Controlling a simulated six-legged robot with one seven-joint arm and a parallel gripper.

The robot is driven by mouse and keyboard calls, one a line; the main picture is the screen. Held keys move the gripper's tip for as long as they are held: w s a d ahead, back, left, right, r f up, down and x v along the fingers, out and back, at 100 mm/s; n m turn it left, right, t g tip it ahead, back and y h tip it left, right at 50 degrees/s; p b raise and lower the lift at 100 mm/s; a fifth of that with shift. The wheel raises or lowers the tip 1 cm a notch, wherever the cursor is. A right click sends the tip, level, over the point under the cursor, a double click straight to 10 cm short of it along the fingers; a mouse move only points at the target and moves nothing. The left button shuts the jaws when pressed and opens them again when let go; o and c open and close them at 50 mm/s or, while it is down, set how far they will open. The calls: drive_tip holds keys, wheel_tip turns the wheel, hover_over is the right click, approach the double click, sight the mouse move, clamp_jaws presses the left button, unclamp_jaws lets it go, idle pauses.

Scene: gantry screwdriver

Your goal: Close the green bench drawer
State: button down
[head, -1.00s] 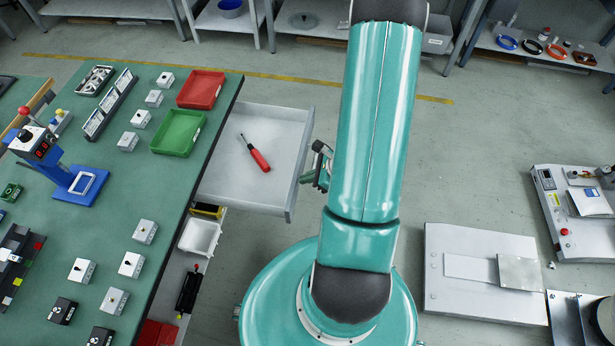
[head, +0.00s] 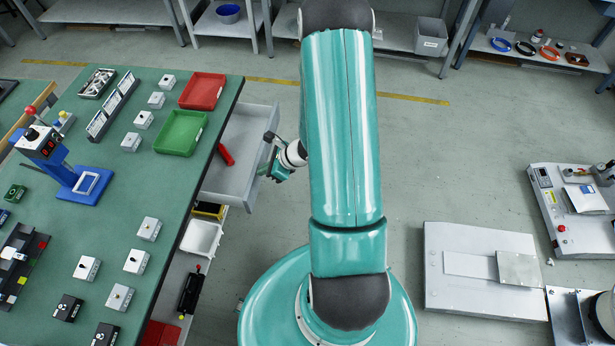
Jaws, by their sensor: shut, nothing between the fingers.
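The grey drawer (head: 231,182) of the green bench (head: 150,195) is partly open and sticks out from the bench's right edge. A red-handled screwdriver (head: 226,154) lies inside it, its other end hidden under the bench top. My gripper (head: 268,168) is shut and empty at the drawer's outer front panel. It appears to touch the panel, but the exact contact is hard to see.
Red (head: 202,91) and green (head: 181,132) trays sit on the bench near its right edge, above the drawer. A white bin (head: 201,237) shows below the bench edge. A flat grey box (head: 483,272) lies to the right. The floor between is clear.

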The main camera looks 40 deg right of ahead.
drive_tip(key=w+a, duration=0.2)
drive_tip(key=w, duration=0.1)
drive_tip(key=w+a, duration=0.3)
drive_tip(key=w, duration=0.1)
drive_tip(key=w+a, duration=0.3)
drive_tip(key=shift+w, duration=0.35)
drive_tip(key=shift+s+d, duration=0.1)
drive_tip(key=shift+d, duration=0.05)
